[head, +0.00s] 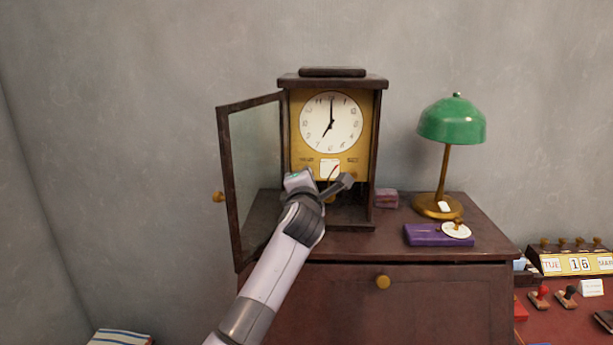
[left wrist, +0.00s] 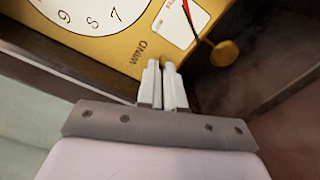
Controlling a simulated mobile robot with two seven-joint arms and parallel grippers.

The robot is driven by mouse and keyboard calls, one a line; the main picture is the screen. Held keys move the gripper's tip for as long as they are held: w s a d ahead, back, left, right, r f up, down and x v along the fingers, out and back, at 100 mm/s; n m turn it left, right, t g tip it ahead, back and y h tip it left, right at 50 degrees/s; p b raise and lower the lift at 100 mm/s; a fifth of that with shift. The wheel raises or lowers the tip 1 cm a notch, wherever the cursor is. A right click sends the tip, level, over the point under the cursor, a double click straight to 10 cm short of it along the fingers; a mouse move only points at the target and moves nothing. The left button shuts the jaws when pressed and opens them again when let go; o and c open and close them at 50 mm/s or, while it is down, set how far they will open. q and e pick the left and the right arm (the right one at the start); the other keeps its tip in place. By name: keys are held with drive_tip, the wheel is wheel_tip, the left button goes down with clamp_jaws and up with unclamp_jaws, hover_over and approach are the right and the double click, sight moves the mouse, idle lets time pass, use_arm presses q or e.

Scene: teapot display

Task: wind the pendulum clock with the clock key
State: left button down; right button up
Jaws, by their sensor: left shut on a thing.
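The pendulum clock (head: 379,140) stands on the cabinet with its dark-framed glass door (head: 232,180) swung open to the left. Its white dial (head: 331,122) reads about seven. The pendulum's brass bob (left wrist: 223,53) hangs close by. My right gripper is out of view.
A green lamp (head: 452,120) stands right of the clock. A purple case (head: 425,236) with a white disc (head: 457,230) lies before it. A small stack (head: 386,198) sits beside the clock. A lower table with a calendar (head: 575,264) and stamps is at far right.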

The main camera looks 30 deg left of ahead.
use_arm(q)
drive_tip(key=shift+m, duration=5.1)
drive_tip(key=shift+r, duration=0.1)
drive_tip(key=c, duration=1.3)
unclamp_jaws()
drive_tip(key=shift+v, duration=3.5)
drive_tip(key=shift+s+f, duration=0.1)
drive_tip(key=shift+f, duration=0.1)
